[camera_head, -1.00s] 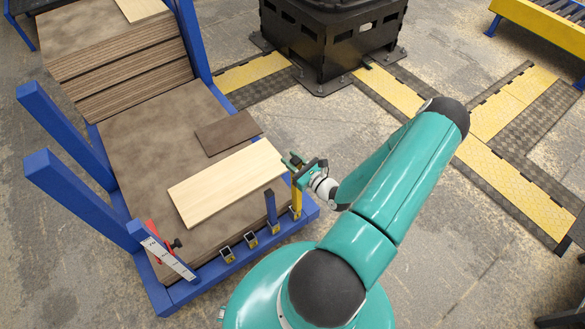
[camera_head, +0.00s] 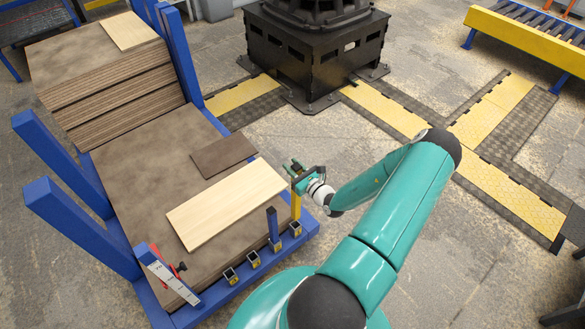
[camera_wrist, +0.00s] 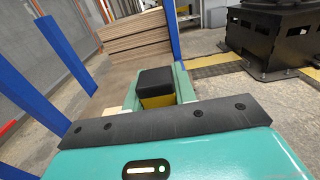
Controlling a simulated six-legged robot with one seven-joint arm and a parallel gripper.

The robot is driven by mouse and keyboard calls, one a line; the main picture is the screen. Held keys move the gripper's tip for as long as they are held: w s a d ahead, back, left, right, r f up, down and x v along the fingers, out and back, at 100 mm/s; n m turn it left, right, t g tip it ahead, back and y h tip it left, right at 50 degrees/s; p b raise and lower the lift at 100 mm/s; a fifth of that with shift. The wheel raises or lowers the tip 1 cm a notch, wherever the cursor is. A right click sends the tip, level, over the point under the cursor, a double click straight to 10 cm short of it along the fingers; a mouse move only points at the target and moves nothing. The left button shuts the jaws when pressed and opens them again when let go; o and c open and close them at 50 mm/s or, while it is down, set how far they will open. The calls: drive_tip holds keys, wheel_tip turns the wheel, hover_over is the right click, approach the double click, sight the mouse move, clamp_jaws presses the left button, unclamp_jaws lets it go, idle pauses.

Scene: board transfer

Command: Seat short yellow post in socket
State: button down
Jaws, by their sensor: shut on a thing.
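My gripper (camera_head: 297,172) is shut on the short yellow post (camera_head: 296,206), which hangs upright below the jaws at the frame's right front corner. In the wrist view, the post's black cap (camera_wrist: 155,80) and a strip of yellow show between the teal fingers (camera_wrist: 158,95). The rightmost socket (camera_head: 295,229) is on the blue front rail, directly below the post in the picture. The post's lower end meets the socket's top edge in the picture; I cannot tell whether it is inside.
Two empty sockets (camera_head: 231,276) (camera_head: 253,260) lie further left. A pale board (camera_head: 225,203) and a dark board (camera_head: 223,156) lie on the brown stack. Blue uprights (camera_head: 72,222) line the left side.

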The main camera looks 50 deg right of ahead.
drive_tip(key=shift+f, duration=2.85)
wheel_tip(320, 180, down, 11)
drive_tip(key=shift+r, duration=0.2)
idle(3.5)
drive_tip(key=c, duration=1.1)
unclamp_jaws()
drive_tip(key=shift+o, duration=0.2)
